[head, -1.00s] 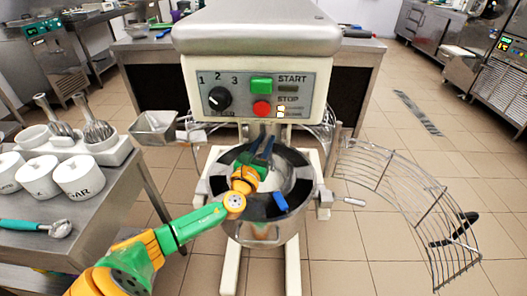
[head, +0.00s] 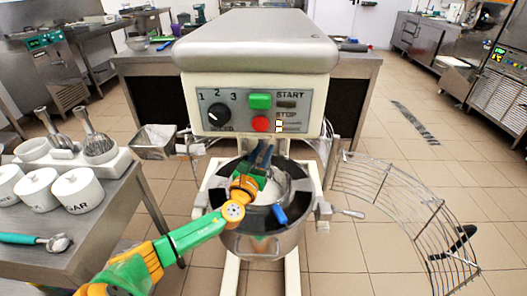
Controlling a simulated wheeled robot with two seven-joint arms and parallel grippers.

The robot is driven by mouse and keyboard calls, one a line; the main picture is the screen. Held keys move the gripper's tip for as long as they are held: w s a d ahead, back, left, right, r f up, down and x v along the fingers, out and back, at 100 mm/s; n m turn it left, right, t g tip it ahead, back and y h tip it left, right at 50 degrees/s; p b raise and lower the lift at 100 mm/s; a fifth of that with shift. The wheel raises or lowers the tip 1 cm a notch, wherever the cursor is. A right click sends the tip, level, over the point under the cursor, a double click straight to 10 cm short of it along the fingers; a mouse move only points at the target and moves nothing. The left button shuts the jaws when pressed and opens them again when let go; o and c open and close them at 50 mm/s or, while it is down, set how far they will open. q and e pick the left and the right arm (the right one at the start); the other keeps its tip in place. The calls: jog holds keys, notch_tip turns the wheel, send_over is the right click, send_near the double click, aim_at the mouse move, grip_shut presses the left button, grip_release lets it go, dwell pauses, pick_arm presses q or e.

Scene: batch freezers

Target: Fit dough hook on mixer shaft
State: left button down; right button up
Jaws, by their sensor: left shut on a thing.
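The mixer (head: 255,60) stands in the middle of the head view, with its control panel facing me. Its shaft is hidden below the head. The steel bowl (head: 262,243) sits under the head. My left gripper (head: 263,153) reaches in from the left above the bowl, its dark fingers pointing up under the mixer head. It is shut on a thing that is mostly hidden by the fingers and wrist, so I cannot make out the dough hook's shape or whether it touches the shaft. My right gripper is out of view.
The wire bowl guard (head: 395,205) is swung out to the right. A blue piece (head: 279,214) shows at the bowl's front.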

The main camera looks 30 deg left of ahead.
pick_arm(q)
jog(key=shift+r, duration=0.1)
dwell(0.3)
jog(key=shift+r+p, duration=0.7)
dwell(0.3)
jog(key=shift+r+p, duration=0.25)
jog(key=shift+p, duration=0.05)
jog(key=shift+r, duration=0.15)
dwell(0.7)
